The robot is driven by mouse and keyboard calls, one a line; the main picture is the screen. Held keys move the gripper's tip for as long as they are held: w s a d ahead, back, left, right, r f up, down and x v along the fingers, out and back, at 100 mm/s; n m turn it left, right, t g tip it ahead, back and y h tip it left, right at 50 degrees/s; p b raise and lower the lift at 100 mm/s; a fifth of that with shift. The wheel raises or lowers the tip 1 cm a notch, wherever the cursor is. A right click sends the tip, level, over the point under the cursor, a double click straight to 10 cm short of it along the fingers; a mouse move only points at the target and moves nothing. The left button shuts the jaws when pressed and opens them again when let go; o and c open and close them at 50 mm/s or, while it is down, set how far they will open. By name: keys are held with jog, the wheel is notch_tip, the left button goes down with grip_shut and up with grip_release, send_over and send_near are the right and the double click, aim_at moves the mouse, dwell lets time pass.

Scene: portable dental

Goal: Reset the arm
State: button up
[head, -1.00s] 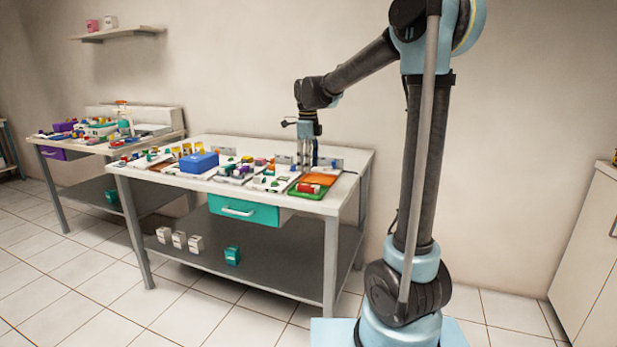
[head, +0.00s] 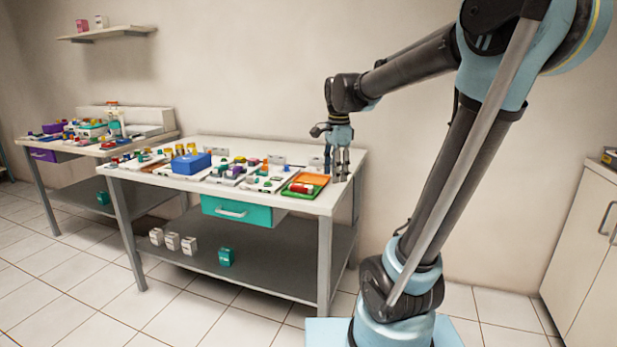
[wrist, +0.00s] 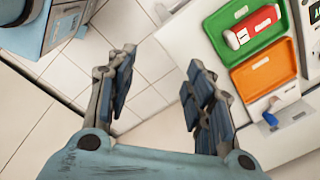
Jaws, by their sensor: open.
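My gripper (head: 341,164) is at the right end of the white table (head: 330,200) in the head view, fingers pointing down. In the wrist view my gripper (wrist: 160,95) is open, with nothing between its fingers. The tiled floor and the table's edge show below and between the fingers. A green tray (wrist: 222,22) with a red and white item (wrist: 253,27) in it, and an orange tray (wrist: 265,70), lie to the right of the fingers, apart from them.
The table holds a blue box (head: 191,163) and several small items. A teal drawer (head: 237,211) hangs under it, above a grey lower shelf (head: 290,260). A second table (head: 150,142) stands at left, a white cabinet (head: 585,235) at right. Open floor lies in front.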

jog(key=s+d+f+n, duration=0.5)
jog(key=s+f+n, duration=0.2)
jog(key=s, duration=0.3)
jog(key=s+d+f+n+t, duration=0.1)
jog(key=s+d+f+n, duration=0.4)
jog(key=s+f, duration=0.5)
jog(key=shift+d+n, duration=0.25)
jog(key=shift+n, duration=0.95)
jog(key=shift+s, duration=0.1)
